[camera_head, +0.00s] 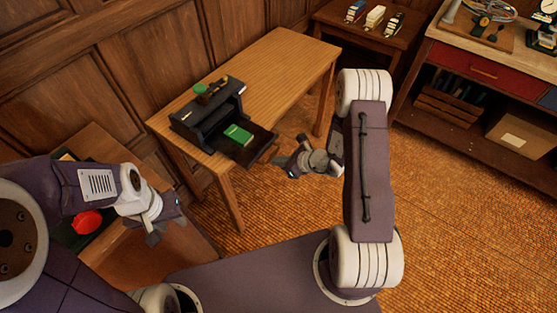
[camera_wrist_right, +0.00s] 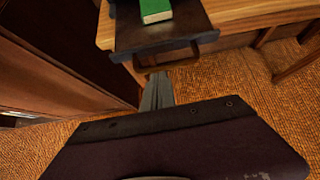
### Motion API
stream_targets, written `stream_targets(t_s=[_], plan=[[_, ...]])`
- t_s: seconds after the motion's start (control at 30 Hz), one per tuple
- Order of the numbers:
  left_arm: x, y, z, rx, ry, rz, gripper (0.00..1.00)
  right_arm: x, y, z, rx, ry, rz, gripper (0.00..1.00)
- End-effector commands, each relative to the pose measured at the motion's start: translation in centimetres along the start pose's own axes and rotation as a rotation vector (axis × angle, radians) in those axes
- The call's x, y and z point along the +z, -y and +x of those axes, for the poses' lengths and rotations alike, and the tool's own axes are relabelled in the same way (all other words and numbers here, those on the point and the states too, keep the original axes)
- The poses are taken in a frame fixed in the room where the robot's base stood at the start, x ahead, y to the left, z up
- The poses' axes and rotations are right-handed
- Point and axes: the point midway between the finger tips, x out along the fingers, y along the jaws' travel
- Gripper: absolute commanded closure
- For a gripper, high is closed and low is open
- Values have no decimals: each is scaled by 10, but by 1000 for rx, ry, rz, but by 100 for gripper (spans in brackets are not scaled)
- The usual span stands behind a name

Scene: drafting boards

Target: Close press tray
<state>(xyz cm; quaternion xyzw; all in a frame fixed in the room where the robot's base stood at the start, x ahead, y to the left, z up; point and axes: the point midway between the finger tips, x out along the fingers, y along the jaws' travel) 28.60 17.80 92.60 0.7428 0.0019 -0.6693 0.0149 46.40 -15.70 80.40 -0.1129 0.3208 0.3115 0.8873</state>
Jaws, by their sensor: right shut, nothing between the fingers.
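The black press (camera_head: 208,110) stands on the wooden table, with its dark tray (camera_head: 257,146) pulled out at the front. A green book (camera_head: 238,134) lies on the tray, and the book also shows in the right wrist view (camera_wrist_right: 156,10). The tray (camera_wrist_right: 125,40) has a bar handle (camera_wrist_right: 190,58) on its front edge. My right gripper (camera_head: 281,166) is shut and empty, just in front of the tray; in the right wrist view its fingers (camera_wrist_right: 158,90) point towards the handle. My left gripper (camera_head: 165,228) hangs at the lower left, away from the press; its opening is unclear.
The wooden table (camera_head: 280,75) is bare behind the press. A lower cabinet at the left holds a red object (camera_head: 86,222). A side table (camera_head: 345,35) and a workbench (camera_head: 480,60) stand at the back right. The woven floor is clear.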

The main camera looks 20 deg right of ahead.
Motion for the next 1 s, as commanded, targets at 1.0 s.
stream_targets(t_s=[1.0], plan=[[4,1,36,0,0,0,64,74,0,93,1,2,-4,100]])
